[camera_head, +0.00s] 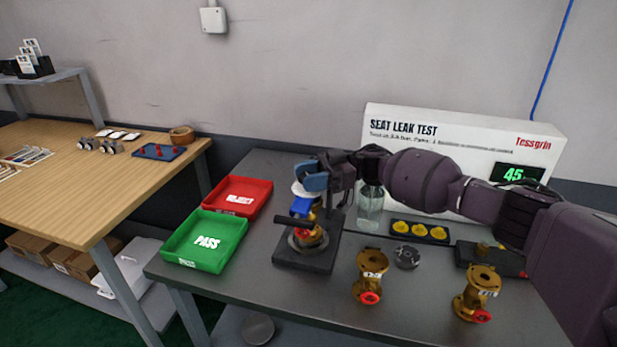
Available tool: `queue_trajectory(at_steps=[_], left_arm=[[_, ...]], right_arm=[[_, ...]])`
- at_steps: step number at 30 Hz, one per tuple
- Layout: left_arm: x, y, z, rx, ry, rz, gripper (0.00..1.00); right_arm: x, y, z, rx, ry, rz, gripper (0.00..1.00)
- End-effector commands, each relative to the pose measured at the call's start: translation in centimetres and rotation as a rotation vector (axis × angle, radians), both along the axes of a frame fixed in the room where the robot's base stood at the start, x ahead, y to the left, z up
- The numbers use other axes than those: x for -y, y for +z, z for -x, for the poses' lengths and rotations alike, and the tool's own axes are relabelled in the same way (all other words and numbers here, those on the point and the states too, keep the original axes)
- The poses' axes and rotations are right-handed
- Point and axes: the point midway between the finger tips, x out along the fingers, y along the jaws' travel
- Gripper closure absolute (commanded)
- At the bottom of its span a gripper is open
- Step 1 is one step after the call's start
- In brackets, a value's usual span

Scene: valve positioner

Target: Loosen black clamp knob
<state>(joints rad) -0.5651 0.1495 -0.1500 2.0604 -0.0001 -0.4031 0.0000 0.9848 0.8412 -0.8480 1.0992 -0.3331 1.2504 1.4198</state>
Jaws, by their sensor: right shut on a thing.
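The black clamp fixture (300,262) stands on the grey bench with a brass valve (311,236) upright in it. A blue part (301,206) shows above the valve, and a black bar (289,221) sticks out to the left. My right gripper (311,182) reaches in from the right, above the fixture. Its blue-tipped fingers are shut on a part at the top of the fixture, just by a pale disc (301,190). The fingers mostly hide that part, and I cannot make out whether it is the black clamp knob. My left gripper is out of view.
A green PASS tray (233,257) and a red REJECT tray (262,207) lie left of the fixture. Two brass valves (370,276) (479,290) stand to the right. A clear container (370,212) and yellow pieces (420,230) sit behind, before the SEAT LEAK TEST panel (440,135).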

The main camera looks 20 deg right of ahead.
Motion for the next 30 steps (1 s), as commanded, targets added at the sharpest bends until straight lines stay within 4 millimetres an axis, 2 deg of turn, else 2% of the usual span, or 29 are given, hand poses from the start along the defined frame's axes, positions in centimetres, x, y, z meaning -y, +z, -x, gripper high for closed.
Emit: queue_trajectory(at_steps=[4,5,9,10,20,30], left_arm=[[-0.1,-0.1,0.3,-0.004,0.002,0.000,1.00],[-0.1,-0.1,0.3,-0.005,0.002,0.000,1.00],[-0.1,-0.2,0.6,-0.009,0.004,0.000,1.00],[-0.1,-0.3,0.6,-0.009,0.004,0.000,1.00],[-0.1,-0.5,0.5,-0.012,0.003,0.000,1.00],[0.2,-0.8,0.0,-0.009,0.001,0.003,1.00]], right_arm=[[0.0,-0.1,0.0,-0.001,0.000,0.001,0.79],[-0.1,-0.1,0.0,-0.001,0.000,0.001,0.53],[0.0,-0.1,0.0,-0.001,0.000,0.001,0.32],[0.0,0.0,0.0,-0.001,0.000,0.001,0.29],[0.4,-0.1,0.0,-0.001,-0.001,0.001,0.29],[5.0,-0.3,-0.2,-0.002,-0.002,0.002,0.29]])
